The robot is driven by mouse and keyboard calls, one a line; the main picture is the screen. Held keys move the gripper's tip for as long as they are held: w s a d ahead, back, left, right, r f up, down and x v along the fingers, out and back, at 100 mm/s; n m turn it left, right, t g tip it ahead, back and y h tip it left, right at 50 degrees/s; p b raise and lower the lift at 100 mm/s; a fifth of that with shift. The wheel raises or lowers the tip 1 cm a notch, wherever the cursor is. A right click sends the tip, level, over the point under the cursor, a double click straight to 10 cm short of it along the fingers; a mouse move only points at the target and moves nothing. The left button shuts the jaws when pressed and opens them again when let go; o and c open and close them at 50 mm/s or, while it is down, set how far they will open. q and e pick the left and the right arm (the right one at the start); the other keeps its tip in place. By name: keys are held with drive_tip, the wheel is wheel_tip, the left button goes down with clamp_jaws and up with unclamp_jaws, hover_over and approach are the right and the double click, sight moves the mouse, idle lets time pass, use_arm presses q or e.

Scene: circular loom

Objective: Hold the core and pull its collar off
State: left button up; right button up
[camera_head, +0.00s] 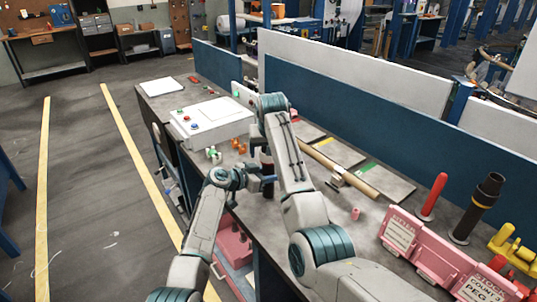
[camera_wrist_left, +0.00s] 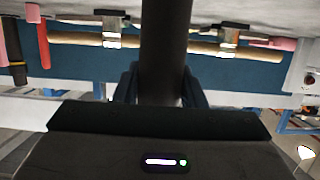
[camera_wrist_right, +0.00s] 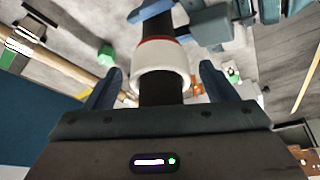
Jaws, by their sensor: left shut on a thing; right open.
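The core is a dark upright tube. My left gripper (camera_head: 266,180) is shut on it, and the core (camera_wrist_left: 166,40) fills the space between its fingers in the left wrist view. In the head view only a short dark stretch of the core (camera_head: 267,160) shows beside my right arm. The collar (camera_wrist_right: 162,75) is a white ring around the core, with a red band at one edge. My right gripper (camera_wrist_right: 160,85) is open, its fingers on either side of the collar with gaps. My right gripper's fingers are hidden in the head view.
A wooden rod (camera_head: 340,170) rests on stands along the table. A red spindle (camera_head: 433,197), a dark spindle (camera_head: 477,208) and pink bins (camera_head: 440,258) stand at the right. A white button box (camera_head: 207,118) and small orange and green pieces lie at the left.

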drive_tip(key=c, duration=1.2)
drive_tip(key=shift+r, duration=0.1)
drive_tip(key=shift+r, duration=0.1)
drive_tip(key=shift+r, duration=0.35)
wheel_tip(320, 180, up, 9)
wheel_tip(320, 180, up, 7)
drive_tip(key=shift+r, duration=0.15)
idle(0.6)
